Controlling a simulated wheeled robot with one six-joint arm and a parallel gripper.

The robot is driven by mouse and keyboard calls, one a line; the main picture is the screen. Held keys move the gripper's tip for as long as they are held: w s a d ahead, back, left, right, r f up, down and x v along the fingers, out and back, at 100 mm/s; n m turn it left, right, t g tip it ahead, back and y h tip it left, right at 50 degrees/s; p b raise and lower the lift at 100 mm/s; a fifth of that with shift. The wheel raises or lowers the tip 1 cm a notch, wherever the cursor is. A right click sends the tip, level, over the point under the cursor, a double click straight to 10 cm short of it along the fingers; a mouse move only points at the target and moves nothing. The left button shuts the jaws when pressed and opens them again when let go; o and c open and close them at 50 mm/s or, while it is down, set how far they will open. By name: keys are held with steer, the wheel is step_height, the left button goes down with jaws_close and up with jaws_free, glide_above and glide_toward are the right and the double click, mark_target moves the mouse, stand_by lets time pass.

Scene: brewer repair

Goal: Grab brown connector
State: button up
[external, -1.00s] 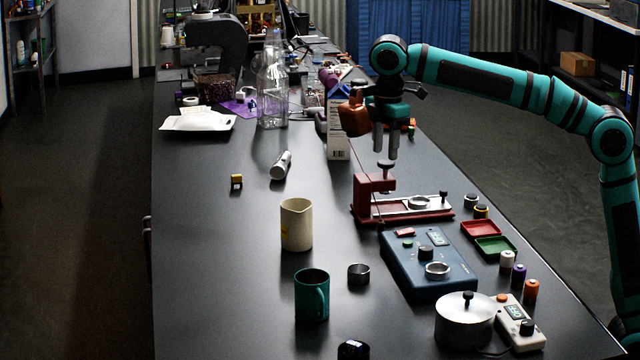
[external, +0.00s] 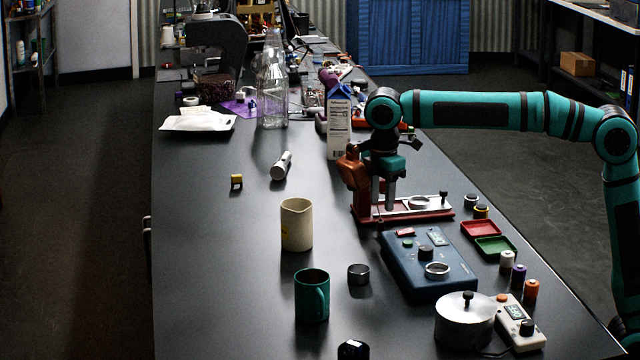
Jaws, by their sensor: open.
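I cannot make out a brown connector for certain in the external view. My gripper (external: 383,206) points down over the left part of the red fixture (external: 420,214), with its two grey fingers a little apart and open. The fixture has a pale rail with a metal ring (external: 419,202) and a dark knob at its right end. My gripper and wrist hide the fixture's upright and the black knob on it. Whether the fingers touch anything there cannot be told. Nothing is visibly held.
A blue control box (external: 428,265) stands just in front of the fixture. Red (external: 480,229) and green (external: 495,246) trays and several small spools lie to the right. A carton (external: 339,125) stands behind my wrist.

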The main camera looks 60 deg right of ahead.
mark_target(381, 221)
steer(key=shift+w+d+f, duration=0.1)
steer(key=shift+f, duration=2.6)
jaws_close()
